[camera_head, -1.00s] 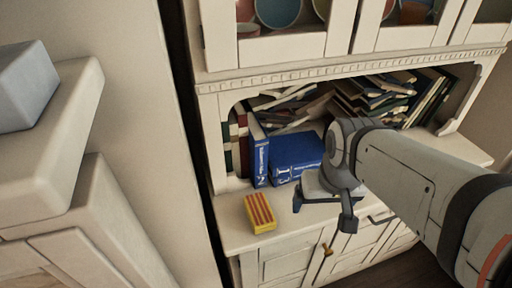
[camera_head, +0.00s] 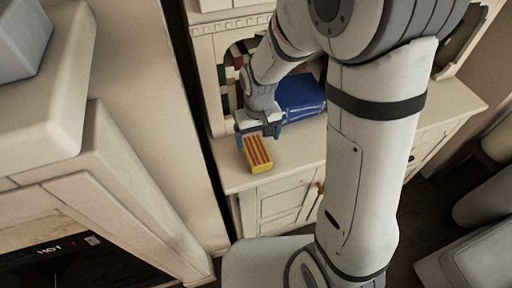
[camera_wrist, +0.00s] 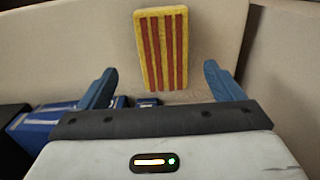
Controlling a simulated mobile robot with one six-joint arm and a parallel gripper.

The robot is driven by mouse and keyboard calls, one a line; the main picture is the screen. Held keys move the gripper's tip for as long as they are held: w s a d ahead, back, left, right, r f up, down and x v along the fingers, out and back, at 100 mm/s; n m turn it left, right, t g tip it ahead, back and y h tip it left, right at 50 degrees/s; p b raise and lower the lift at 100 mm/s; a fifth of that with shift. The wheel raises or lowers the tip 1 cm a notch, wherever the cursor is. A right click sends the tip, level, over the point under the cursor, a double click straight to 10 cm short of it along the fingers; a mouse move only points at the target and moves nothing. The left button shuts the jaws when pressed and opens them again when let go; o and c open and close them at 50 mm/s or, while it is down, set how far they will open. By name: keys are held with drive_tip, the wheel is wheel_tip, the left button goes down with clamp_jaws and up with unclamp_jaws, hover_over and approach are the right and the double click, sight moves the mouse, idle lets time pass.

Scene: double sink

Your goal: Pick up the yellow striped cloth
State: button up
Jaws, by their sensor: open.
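The yellow striped cloth (camera_head: 257,154) is a folded yellow block with red stripes, lying on the cream cabinet counter (camera_head: 300,150) near its left end. It also shows in the wrist view (camera_wrist: 162,48), upright in the picture and centred between the fingers. My gripper (camera_head: 258,133) is open at the cloth's back end, close to it. In the wrist view my gripper's blue fingers (camera_wrist: 162,84) stand apart, one on each side of the cloth's near end, with nothing held between them. Whether a finger touches the cloth I cannot tell.
The cabinet's side post and shelf are close behind. Bare counter lies to the right of the cloth.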

sight(257, 151)
drive_tip(key=f, duration=0.7)
drive_tip(key=shift+s+a, duration=0.15)
drive_tip(key=shift+s, duration=0.15)
drive_tip(key=c, duration=1.1)
drive_tip(key=shift+r, duration=0.15)
wheel_tip(257, 151, up, 10)
drive_tip(key=shift+f, duration=0.1)
